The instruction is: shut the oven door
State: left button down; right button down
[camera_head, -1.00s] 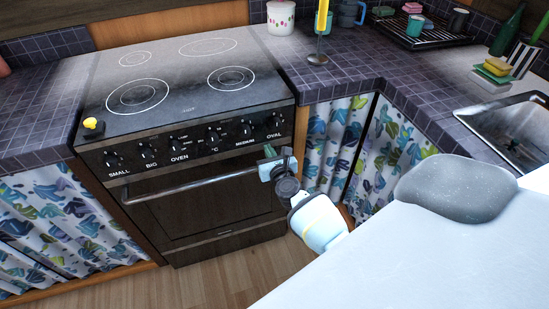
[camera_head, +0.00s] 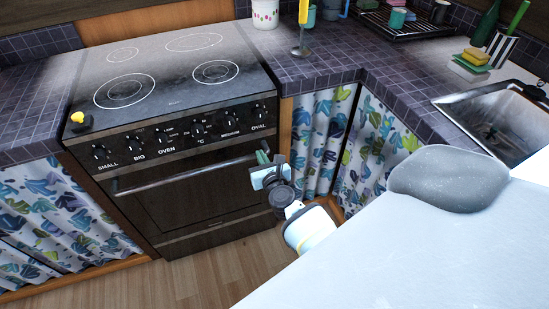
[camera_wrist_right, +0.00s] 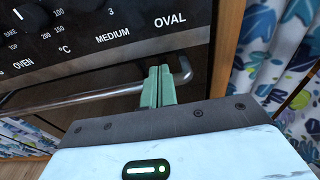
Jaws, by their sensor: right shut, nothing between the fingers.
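The black oven (camera_head: 190,140) stands at the left under its stove top. Its dark door (camera_head: 190,205) looks flush or nearly flush with the front; a small gap cannot be ruled out. The silver bar handle (camera_head: 180,178) runs across the door's top and also shows in the wrist view (camera_wrist_right: 95,98). My right gripper (camera_head: 263,157) is at the handle's right end. Its green fingers (camera_wrist_right: 157,82) are shut together with nothing between them and overlap the bar in the wrist view; contact cannot be told. My left gripper is not in view.
A curtained cabinet (camera_head: 320,140) stands right of the oven, another (camera_head: 60,220) left of it. Tiled counter (camera_head: 320,70) leads to a sink (camera_head: 500,120). Bare wooden floor (camera_head: 215,275) lies before the oven.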

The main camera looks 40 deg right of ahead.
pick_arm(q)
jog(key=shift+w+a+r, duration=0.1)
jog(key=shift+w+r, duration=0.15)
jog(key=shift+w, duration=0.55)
pick_arm(e)
jog(key=v, duration=0.6)
jog(key=shift+s+a+f, duration=0.2)
jog(key=shift+s+f, duration=0.15)
jog(key=shift+f, duration=0.15)
